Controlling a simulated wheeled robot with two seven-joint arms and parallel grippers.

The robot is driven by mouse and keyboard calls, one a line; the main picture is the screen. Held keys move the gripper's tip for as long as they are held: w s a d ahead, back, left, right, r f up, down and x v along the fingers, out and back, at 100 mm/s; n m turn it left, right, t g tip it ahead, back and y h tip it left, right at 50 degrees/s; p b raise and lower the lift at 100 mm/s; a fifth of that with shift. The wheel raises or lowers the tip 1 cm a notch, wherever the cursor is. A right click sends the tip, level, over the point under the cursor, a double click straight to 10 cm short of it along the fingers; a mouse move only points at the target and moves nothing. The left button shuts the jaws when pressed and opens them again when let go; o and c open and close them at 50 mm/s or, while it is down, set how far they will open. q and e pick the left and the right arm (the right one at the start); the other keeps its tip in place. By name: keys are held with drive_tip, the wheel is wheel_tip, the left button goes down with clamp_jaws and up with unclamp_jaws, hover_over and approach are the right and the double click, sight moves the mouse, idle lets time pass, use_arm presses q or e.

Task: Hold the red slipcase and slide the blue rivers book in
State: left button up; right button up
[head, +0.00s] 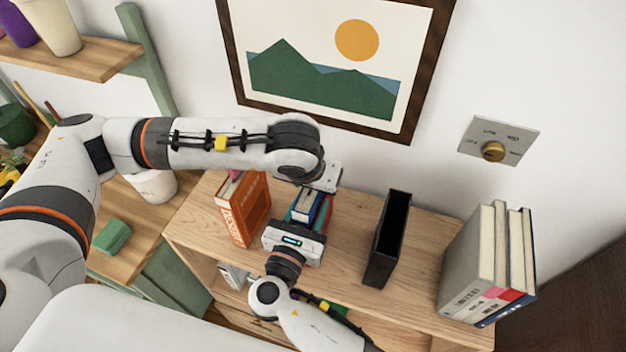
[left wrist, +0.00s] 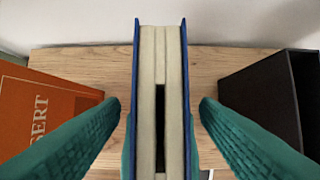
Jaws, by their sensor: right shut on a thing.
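The blue book (head: 307,205) stands on the wooden shelf top, its blue covers and cream page edges showing. It fills the middle of the left wrist view (left wrist: 174,75), with a dark slot low between its pages. The book's title is hidden.
An orange DESERT volume (head: 248,212) stands close on the left. Several cream and grey books (head: 470,265) stand at the right end. Bare wood (head: 350,225) lies between the blue book and black slipcase. A framed picture (head: 330,75) hangs behind.

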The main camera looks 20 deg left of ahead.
use_arm(q)
drive_tip(key=v, duration=1.2)
drive_tip(key=shift+w, duration=0.1)
use_arm(e)
drive_tip(key=o, duration=1.1)
drive_tip(key=shift+o, duration=0.2)
drive_tip(key=s, duration=1.2)
drive_tip(key=shift+a, duration=0.2)
